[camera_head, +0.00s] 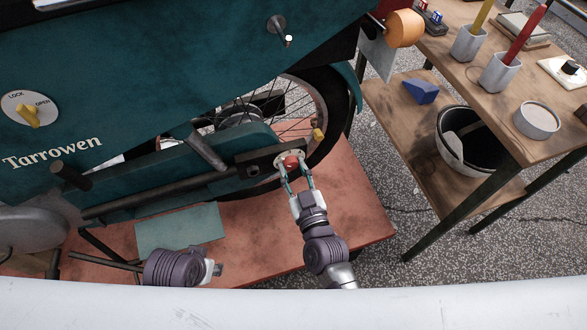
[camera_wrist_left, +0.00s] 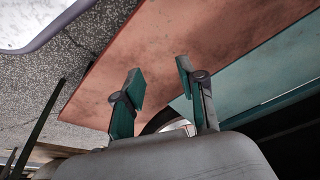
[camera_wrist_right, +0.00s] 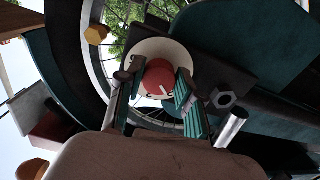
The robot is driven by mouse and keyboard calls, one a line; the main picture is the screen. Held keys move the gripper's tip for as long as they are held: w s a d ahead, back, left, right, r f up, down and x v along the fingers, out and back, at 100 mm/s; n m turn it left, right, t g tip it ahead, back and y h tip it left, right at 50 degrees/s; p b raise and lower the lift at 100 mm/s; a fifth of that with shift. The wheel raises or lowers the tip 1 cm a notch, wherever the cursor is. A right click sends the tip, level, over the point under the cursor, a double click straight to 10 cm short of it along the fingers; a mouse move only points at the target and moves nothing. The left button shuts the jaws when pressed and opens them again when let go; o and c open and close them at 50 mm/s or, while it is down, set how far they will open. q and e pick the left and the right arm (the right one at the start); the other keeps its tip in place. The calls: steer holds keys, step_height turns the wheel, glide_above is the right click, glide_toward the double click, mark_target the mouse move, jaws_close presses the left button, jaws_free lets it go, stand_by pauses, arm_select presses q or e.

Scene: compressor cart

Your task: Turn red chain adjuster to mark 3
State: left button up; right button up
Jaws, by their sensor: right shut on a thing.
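The red chain adjuster (camera_head: 291,161) is a round red knob on a pale dial at the rear wheel hub of the teal machine. Marks on the dial are too small to read. My right gripper (camera_head: 296,180) is shut on the knob, with one finger on each side in the right wrist view (camera_wrist_right: 155,88). My left gripper (camera_head: 217,269) is low at the front, away from the knob. Its fingers (camera_wrist_left: 160,78) are apart and empty in the left wrist view.
A yellow-tipped part (camera_head: 318,134) stands close to the dial. A metal lever (camera_head: 207,152) sticks out left of it. The red platform (camera_head: 350,215) is bare to the right. A wooden bench (camera_head: 465,75) with cups and a bucket (camera_head: 451,155) stands at the right.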

arm_select(q)
steer(key=shift+g, duration=0.4)
steer(key=f+p, duration=0.1)
steer(key=f, duration=0.2)
steer(key=s+f+p, duration=0.1)
steer(key=f, duration=0.3)
steer(key=f+p, duration=0.1)
steer(key=f, duration=0.2)
steer(key=shift+s+f, duration=0.35)
arm_select(e)
steer(key=m, duration=0.6)
steer(key=shift+a+r, duration=0.1)
arm_select(q)
steer(key=shift+s+a+f+p, duration=0.1)
steer(key=shift+s+f+p, duration=0.15)
steer(key=shift+f, duration=0.35)
steer(key=shift+s+f+p, duration=0.15)
steer(key=shift+s+f, duration=0.15)
steer(key=shift+f, duration=0.25)
arm_select(e)
steer(key=shift+m, duration=1.9)
arm_select(q)
steer(key=shift+f, duration=0.1)
arm_select(e)
steer(key=o, duration=1.2)
steer(key=shift+c, duration=0.2)
steer(key=shift+s, duration=0.15)
steer(key=v, duration=1.1)
steer(key=shift+s, duration=0.35)
